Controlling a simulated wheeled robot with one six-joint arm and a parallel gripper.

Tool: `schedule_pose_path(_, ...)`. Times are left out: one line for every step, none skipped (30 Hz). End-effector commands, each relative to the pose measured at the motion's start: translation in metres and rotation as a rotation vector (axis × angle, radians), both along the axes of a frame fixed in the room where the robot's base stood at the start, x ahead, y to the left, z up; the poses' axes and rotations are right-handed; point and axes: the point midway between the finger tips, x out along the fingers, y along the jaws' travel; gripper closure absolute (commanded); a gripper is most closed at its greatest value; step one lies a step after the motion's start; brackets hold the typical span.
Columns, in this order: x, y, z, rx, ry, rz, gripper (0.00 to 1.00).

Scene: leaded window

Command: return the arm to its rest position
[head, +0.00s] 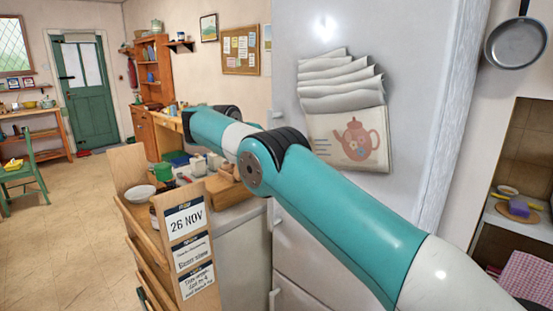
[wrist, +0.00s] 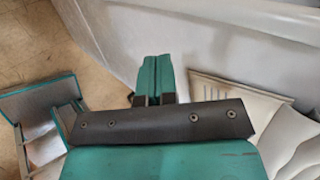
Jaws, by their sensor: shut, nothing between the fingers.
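My gripper (wrist: 153,65) shows in the wrist view with its two teal fingers together, shut and empty. A dark bar with bolts crosses in front of the finger bases. In the head view my teal and white arm reaches from the lower right to the middle, bends at a dark joint, and runs on to the upper left. I cannot make out the gripper's fingers in that view. The arm passes in front of the pale fridge-like panel (head: 350,60) and its hanging teapot cloth (head: 350,140).
A wooden rack (head: 130,185) with date cards stands below the arm, close to a counter (head: 235,225) holding small items. A pan (head: 516,43) hangs at the upper right. Open tiled floor (head: 70,240) lies at left, with a green chair (head: 22,180) and a green door (head: 90,90) beyond.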

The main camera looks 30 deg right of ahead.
Motion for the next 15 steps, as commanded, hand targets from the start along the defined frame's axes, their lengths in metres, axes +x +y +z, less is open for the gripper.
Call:
schedule_pose_path(-0.001, 0.004, 0.008, 0.0, 0.001, 0.001, 1.0)
schedule_pose_path(-0.002, 0.006, 0.01, -0.001, 0.001, 0.0, 1.0)
schedule_pose_path(-0.003, 0.008, 0.011, -0.001, 0.001, 0.0, 1.0)
schedule_pose_path(-0.003, 0.01, 0.012, -0.001, 0.001, 0.0, 1.0)
schedule_pose_path(-0.004, 0.011, 0.013, -0.001, 0.002, -0.001, 1.0)
schedule_pose_path(-0.004, 0.011, 0.013, -0.001, 0.001, -0.001, 1.0)
schedule_pose_path(-0.004, 0.012, 0.013, -0.001, 0.001, -0.001, 1.0)
schedule_pose_path(-0.005, 0.011, 0.013, -0.001, 0.001, -0.003, 1.0)
schedule_pose_path(-0.005, 0.011, 0.013, 0.0, 0.002, -0.003, 1.0)
schedule_pose_path(-0.005, 0.011, 0.013, -0.001, 0.004, 0.001, 1.0)
schedule_pose_path(-0.004, 0.012, 0.014, -0.003, 0.008, 0.01, 1.0)
schedule_pose_path(-0.004, 0.012, 0.017, -0.007, 0.023, 0.035, 1.0)
schedule_pose_path(-0.003, 0.014, 0.02, -0.011, 0.04, 0.065, 1.0)
schedule_pose_path(-0.003, 0.015, 0.024, -0.018, 0.063, 0.106, 1.0)
schedule_pose_path(-0.002, 0.018, 0.031, -0.03, 0.103, 0.179, 1.0)
